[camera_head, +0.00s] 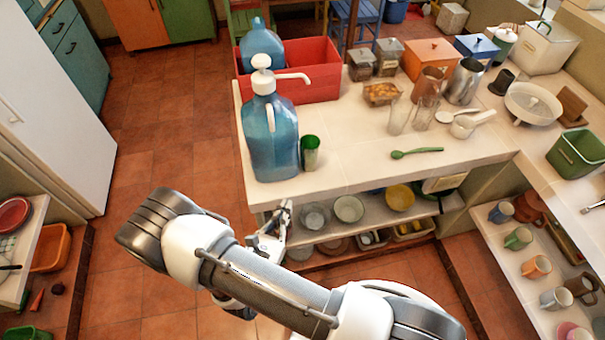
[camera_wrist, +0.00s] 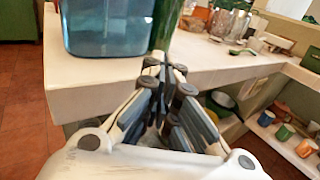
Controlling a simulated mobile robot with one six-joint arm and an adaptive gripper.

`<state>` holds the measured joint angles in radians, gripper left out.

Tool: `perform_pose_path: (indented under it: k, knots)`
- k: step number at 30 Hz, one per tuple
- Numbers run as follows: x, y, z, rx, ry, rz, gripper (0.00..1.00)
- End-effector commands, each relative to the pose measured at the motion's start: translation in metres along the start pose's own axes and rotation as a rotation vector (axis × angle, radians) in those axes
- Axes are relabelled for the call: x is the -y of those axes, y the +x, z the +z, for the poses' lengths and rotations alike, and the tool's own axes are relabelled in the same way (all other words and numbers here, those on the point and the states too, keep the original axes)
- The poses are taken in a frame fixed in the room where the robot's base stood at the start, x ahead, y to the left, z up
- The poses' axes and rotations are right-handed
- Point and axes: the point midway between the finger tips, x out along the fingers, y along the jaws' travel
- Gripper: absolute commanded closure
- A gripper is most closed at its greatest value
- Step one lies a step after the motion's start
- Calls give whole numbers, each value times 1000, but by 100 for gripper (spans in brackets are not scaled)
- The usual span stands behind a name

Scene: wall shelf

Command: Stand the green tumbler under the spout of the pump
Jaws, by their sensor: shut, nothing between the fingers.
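The green tumbler (camera_head: 310,153) stands upright on the counter, close to the right side of the blue pump bottle (camera_head: 270,140). The bottle's white spout (camera_head: 294,77) points right, and its tip appears above the tumbler's area; exact alignment cannot be told. My gripper (camera_head: 286,207) is shut and empty, at the counter's front edge, in front of and below the tumbler. In the wrist view the closed fingertips (camera_wrist: 165,68) point at the tumbler (camera_wrist: 165,22), whose top is cut off. The bottle's lower part (camera_wrist: 106,27) shows to the left there.
A red crate (camera_head: 320,68) with a second blue bottle (camera_head: 262,45) stands behind the pump. Bowls (camera_head: 349,209) sit on the shelf below.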

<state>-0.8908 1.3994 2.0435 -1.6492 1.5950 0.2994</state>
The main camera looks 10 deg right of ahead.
Motion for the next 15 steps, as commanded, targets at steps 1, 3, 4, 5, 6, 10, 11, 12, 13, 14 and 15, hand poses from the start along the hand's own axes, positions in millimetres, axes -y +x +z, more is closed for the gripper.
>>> perform_pose_path:
  k: [1,3,4,5,6,10,11,12,13,14,15]
  knots:
    - [2,9,0,0,1,-7,100]
    - [2,22,0,1,3,-9,100]
    - [3,28,0,1,3,-11,100]
    - [3,35,0,0,3,-11,100]
    - [4,44,0,0,2,-12,100]
    - [3,72,0,1,3,-11,100]
    - [3,79,0,1,3,-12,100]
    - [3,87,0,1,4,-12,100]
    - [3,92,0,1,4,-10,100]
    - [3,98,0,1,4,-11,100]
    - [3,104,0,0,3,-10,100]
